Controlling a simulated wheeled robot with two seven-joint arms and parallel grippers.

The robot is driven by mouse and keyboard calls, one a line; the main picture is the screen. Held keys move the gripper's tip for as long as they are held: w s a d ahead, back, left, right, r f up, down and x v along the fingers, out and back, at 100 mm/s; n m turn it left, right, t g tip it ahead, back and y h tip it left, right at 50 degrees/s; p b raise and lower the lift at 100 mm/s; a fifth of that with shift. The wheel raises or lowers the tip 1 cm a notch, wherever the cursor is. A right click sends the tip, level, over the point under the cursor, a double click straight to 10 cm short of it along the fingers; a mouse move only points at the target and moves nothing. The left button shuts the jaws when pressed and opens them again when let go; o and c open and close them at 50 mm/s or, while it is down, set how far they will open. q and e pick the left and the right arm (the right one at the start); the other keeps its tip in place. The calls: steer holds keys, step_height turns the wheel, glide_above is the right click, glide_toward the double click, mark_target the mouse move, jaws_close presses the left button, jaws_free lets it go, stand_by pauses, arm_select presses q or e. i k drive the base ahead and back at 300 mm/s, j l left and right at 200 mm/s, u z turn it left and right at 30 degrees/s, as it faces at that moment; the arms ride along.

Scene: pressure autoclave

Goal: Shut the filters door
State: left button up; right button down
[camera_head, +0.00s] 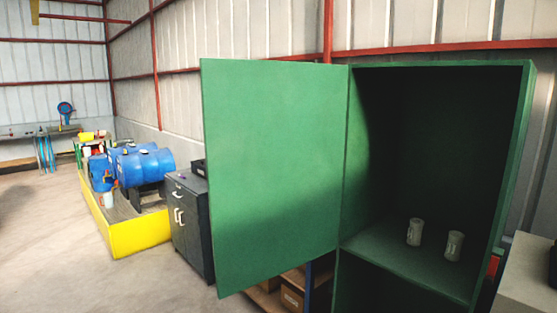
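A green cabinet (343,255) stands at the right in the head view. Its green door (275,170) is hinged on the left side of the opening and stands wide open, swung out to the left. Inside, on a green shelf (400,267), stand two small pale cylinders, a left one (415,232) and a right one (454,246); they may be filters. The dark interior above the shelf looks empty. Neither of my grippers shows in this view.
A dark grey drawer cabinet (188,225) stands left of the door. Cardboard boxes (292,298) sit low behind the door. A yellow tray (140,236) with blue barrels (145,164) is farther left. A pale surface (530,275) is at the right edge. The floor at left is clear.

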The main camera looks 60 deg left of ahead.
mark_target(274, 131)
steer(key=j+z, duration=0.1)
steer(key=j, duration=4.15)
